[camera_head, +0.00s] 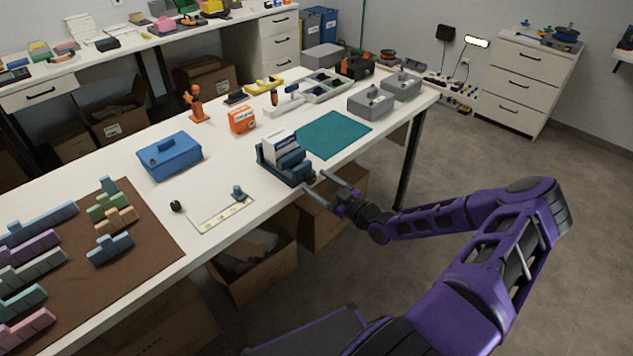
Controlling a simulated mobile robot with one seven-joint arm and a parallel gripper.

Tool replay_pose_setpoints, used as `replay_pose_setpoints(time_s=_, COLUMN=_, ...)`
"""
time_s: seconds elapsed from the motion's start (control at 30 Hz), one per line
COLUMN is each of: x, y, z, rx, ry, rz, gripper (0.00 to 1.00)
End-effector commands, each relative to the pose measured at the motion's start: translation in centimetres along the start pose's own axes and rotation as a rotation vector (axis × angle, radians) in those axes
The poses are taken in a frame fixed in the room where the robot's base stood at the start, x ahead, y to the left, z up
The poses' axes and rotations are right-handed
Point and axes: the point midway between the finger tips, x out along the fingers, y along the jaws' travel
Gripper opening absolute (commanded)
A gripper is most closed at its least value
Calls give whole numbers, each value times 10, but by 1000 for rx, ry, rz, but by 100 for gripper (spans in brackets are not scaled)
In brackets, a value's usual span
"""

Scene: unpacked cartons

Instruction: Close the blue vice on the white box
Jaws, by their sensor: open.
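The blue vice (293,171) stands near the front edge of the long white table, in the middle of the head view. The white box (283,144) stands upright in it, between the jaws; whether both jaws touch it I cannot tell. My gripper (315,180) is just to the right of the vice's front end, at the table edge. Its two fingers are apart, on either side of the vice's handle end, which is small and partly hidden there. Contact with the handle cannot be made out.
A teal mat (333,135) lies behind and right of the vice. An orange-and-white box (242,120), a blue toolbox (170,156) and a ruler square (222,214) are to the left. Grey cases (371,101) stand at the right. Open cartons (262,262) sit under the table edge.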

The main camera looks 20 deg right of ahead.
Motion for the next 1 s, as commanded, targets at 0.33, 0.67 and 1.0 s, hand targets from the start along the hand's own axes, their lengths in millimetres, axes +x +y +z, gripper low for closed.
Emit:
replay_pose_setpoints(time_s=0.33, x=11, y=0, z=0, rx=1, ry=-1, rz=1, gripper=76)
replay_pose_setpoints(time_s=0.67, x=11, y=0, z=0, rx=0, ry=-1, rz=1, gripper=33)
replay_pose_setpoints(time_s=1.0, x=11, y=0, z=0, rx=2, ry=-1, rz=0, gripper=0)
